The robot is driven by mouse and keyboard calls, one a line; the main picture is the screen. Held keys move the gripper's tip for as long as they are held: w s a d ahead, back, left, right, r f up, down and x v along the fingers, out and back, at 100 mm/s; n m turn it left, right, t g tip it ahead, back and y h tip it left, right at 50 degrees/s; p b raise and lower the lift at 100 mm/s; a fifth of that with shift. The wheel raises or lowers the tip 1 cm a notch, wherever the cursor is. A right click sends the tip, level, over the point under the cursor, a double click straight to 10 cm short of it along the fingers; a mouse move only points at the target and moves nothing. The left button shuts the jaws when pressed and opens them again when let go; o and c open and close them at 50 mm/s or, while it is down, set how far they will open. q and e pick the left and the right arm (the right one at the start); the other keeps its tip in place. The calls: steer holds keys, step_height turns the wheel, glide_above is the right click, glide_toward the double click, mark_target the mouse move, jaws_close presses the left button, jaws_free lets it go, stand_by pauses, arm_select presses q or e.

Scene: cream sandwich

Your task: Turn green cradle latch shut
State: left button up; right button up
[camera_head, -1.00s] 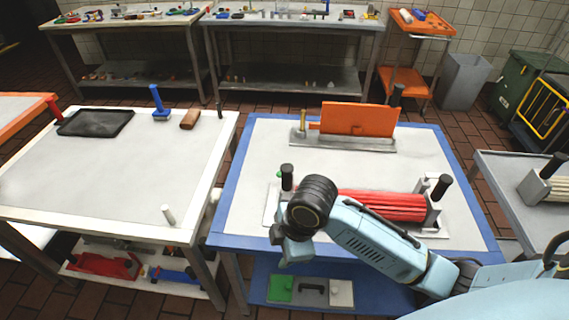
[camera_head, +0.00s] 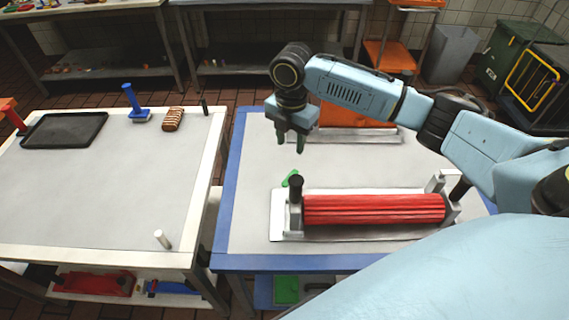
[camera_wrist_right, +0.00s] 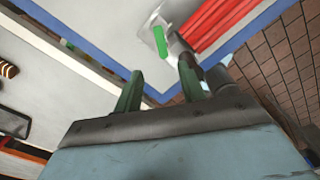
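The green latch (camera_head: 291,178) sits at the left end of the cradle (camera_head: 280,215), beside a black upright knob (camera_head: 296,186). The cradle holds a bundle of red rods (camera_head: 375,209) lying lengthwise. The latch also shows as a green bar in the right wrist view (camera_wrist_right: 160,41). My right gripper (camera_head: 290,146) hangs above the table, behind and above the latch, apart from it. In the right wrist view its two green fingers (camera_wrist_right: 160,85) are spread with nothing between them. My left gripper is not in view.
An orange block on a grey base (camera_head: 350,135) stands behind the cradle, partly hidden by my right arm. The white table (camera_head: 100,190) at left bears a black tray (camera_head: 64,129), a blue-handled tool (camera_head: 134,104) and a small white peg (camera_head: 162,239).

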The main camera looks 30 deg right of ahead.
steer(key=f, duration=0.5)
steer(key=shift+s+a+f, duration=0.1)
steer(key=shift+s+f, duration=0.2)
steer(key=shift+f, duration=0.05)
step_height(320, 180, down, 6)
steer(key=shift+w+r, duration=0.1)
steer(key=shift+f, duration=0.2)
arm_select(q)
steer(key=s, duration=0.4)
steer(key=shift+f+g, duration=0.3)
arm_select(e)
jaws_close()
